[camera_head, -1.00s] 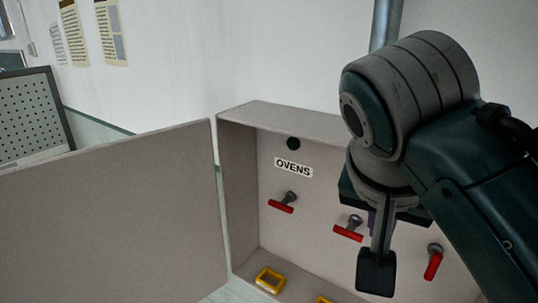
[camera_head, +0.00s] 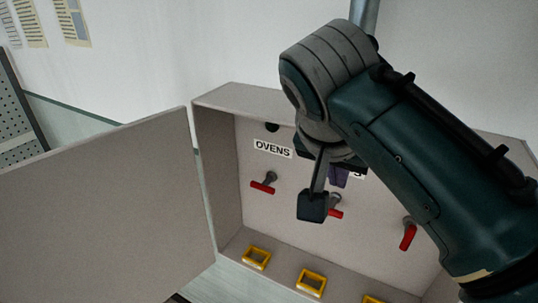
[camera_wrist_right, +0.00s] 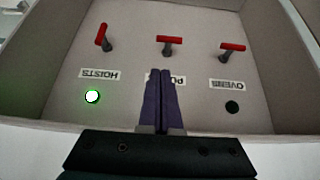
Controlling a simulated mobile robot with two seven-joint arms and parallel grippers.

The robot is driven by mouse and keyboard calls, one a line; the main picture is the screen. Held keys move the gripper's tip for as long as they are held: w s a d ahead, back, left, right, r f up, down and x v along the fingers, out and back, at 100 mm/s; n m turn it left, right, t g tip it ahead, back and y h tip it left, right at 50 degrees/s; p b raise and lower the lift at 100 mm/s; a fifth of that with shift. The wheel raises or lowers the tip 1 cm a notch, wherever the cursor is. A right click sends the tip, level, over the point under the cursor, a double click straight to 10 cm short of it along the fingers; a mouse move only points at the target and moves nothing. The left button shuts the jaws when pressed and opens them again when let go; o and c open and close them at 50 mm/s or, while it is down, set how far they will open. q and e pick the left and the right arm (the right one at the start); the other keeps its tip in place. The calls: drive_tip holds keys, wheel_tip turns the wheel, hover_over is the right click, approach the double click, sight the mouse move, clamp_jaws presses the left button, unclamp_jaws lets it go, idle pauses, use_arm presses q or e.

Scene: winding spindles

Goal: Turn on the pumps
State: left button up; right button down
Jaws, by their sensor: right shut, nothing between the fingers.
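The grey panel box holds three levers with red handles. The middle lever (camera_head: 335,211) is partly hidden behind my right wrist; in the right wrist view its red handle (camera_wrist_right: 170,40) lies crosswise. Its label (camera_wrist_right: 178,80) is mostly covered by my fingers, with only "PU" readable, upside down. Any lamp above that label is hidden. My right gripper (camera_head: 338,178) is shut and empty, its purple fingers in front of the middle label; it also shows in the right wrist view (camera_wrist_right: 160,72). Contact with the panel cannot be told. My left gripper is not in view.
The OVENS lever (camera_head: 263,184) is crosswise, its lamp (camera_wrist_right: 232,107) dark. The HOISTS lever (camera_wrist_right: 103,36) points lengthwise, its lamp (camera_wrist_right: 92,96) lit green. Yellow frames (camera_head: 257,258) line the box's bottom. The open door (camera_head: 100,215) stands at left.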

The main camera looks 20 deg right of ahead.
drive_tip(key=b+x, duration=1.2)
drive_tip(key=x, duration=0.3)
drive_tip(key=shift+b, duration=0.3)
drive_tip(key=shift+f, duration=0.1)
